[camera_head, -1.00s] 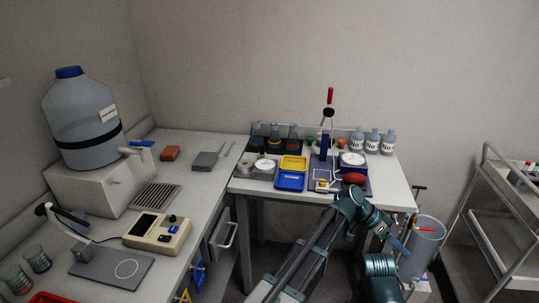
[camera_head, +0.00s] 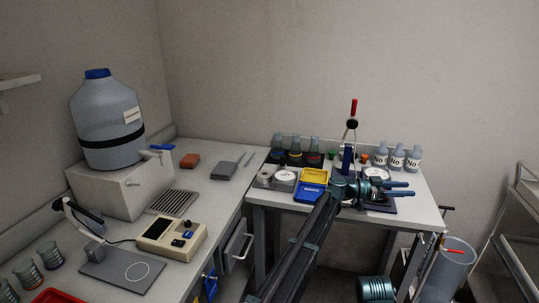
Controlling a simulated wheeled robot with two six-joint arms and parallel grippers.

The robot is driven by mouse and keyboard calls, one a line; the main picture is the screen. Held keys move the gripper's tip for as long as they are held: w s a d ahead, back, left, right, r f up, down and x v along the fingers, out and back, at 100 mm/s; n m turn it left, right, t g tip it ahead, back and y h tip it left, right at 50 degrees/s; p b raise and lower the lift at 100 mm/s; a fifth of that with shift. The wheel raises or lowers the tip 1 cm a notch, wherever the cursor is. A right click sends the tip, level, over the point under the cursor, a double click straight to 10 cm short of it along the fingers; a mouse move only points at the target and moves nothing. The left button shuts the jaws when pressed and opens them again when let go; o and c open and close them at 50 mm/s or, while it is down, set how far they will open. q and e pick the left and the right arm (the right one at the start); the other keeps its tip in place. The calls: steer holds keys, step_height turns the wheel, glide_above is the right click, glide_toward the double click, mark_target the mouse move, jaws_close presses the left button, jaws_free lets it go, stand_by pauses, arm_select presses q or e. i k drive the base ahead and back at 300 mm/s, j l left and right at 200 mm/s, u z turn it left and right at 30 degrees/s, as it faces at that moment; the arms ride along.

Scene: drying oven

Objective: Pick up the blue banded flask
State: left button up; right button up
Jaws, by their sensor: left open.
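Three conical glass flasks stand in a row at the back left of the far table in the head view. The leftmost flask (camera_head: 278,147) has a dark band that looks blue, though its colour is hard to tell at this size. The middle flask (camera_head: 295,149) has a dark band, and the right flask (camera_head: 314,150) a reddish one. My left gripper (camera_head: 402,189) is open above the table's right part, its two fingers pointing right, well apart from the flasks. Nothing shows between the fingers. My right gripper is out of view.
A red-topped stand (camera_head: 353,108) rises right of the flasks. White-labelled bottles (camera_head: 397,156) stand farther right. A large jug (camera_head: 108,120) stands on the left bench.

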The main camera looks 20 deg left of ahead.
mark_target(277, 150)
steer(key=i+l+u, duration=0.1)
steer(key=u, duration=0.4)
steer(key=i+l+u, duration=0.1)
steer(key=u, duration=0.35)
steer(key=i+l+u, duration=0.1)
steer(key=u, duration=0.4)
steer(key=i+l+u, duration=0.1)
steer(key=l+u, duration=0.15)
steer(key=l, duration=0.45)
steer(key=l+u, duration=0.25)
steer(key=l, duration=0.45)
steer(key=i+l, duration=0.1)
steer(key=l, duration=0.45)
